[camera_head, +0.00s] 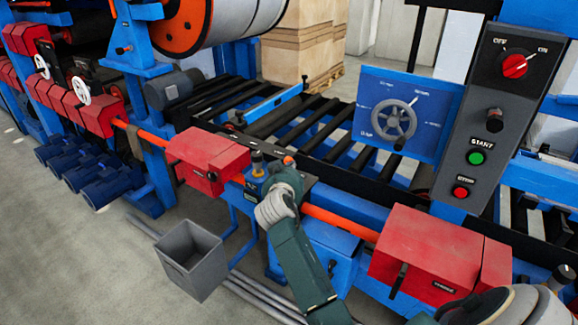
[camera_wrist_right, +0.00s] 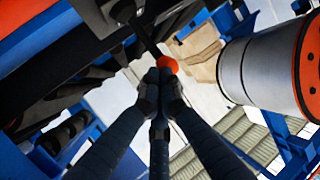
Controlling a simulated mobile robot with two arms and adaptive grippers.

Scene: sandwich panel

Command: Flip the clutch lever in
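A lever with a round orange knob (camera_head: 289,160) stands on the dark top of the machine between two red housings; I take it to be the clutch lever. My right gripper (camera_head: 287,176) is right at this knob, its dark green arm coming up from the lower right. In the right wrist view the orange knob (camera_wrist_right: 167,64) shows just beyond the fingertips, with a dark bar behind it. The fingers of the right gripper (camera_wrist_right: 160,82) are drawn together. I cannot tell whether they touch the knob. My left gripper is not in view.
Red housings stand left (camera_head: 208,158) and right (camera_head: 425,255) of the lever. A blue and yellow fitting (camera_head: 257,182) is close beside the gripper. A handwheel (camera_head: 394,121) and a control panel (camera_head: 488,115) are at the right. A grey bin (camera_head: 190,260) stands on the floor.

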